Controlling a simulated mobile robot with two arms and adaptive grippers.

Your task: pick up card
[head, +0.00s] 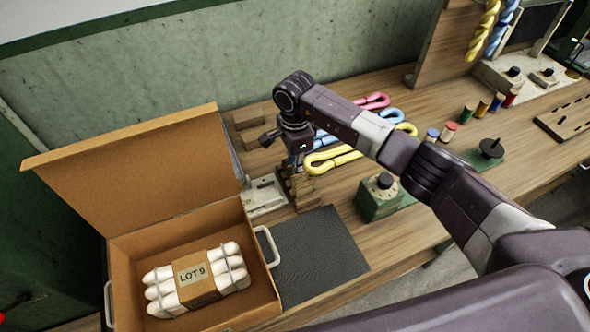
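My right arm reaches in from the right, over the bench. Its gripper (297,158) points down just above a small slotted wooden block (301,190) behind the dark mat. The fingertips are small and partly hidden, so whether they are open or hold anything does not show. I cannot make out a separate loose card. A brown band with a pale label reading LOT 9 (194,274) wraps a bundle of white skeins (236,268) in an open cardboard box (128,262). My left gripper is not in view.
A dark mat (318,259) lies clear to the right of the box. The box's raised lid (140,165) stands behind it. Pink, blue and yellow skeins (335,160) lie behind my arm. A green box with a knob (377,198), thread spools (482,108) and a drilled rack (568,118) stand farther right.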

